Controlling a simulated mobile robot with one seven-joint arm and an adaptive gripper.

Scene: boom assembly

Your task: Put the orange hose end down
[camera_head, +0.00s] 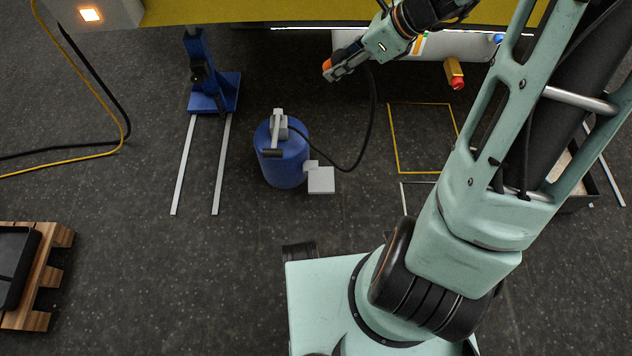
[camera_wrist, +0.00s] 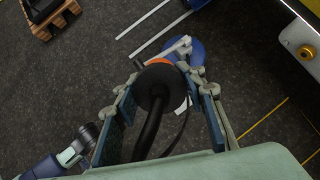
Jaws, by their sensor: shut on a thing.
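The orange hose end (camera_head: 327,65) shows at the tip of my gripper (camera_head: 338,70) in the head view, high up near the yellow boom. In the wrist view the hose end's orange rim (camera_wrist: 158,62) and dark round body sit between the two fingers of my gripper (camera_wrist: 165,88), which is shut on it. A black hose (camera_head: 374,110) hangs from it in a loop down to the blue drum (camera_head: 286,160), which has a grey pump on top. The drum also shows in the wrist view (camera_wrist: 197,50), beyond the hose end. The hose end's far side is hidden.
A blue stand (camera_head: 212,85) is left of the drum, with two pale floor strips. A grey block (camera_head: 320,180) adjoins the drum's right side. A yellow floor outline (camera_head: 393,140) is farther right. A wooden pallet (camera_head: 50,285) with a black tray is at the left. Dark floor lies between.

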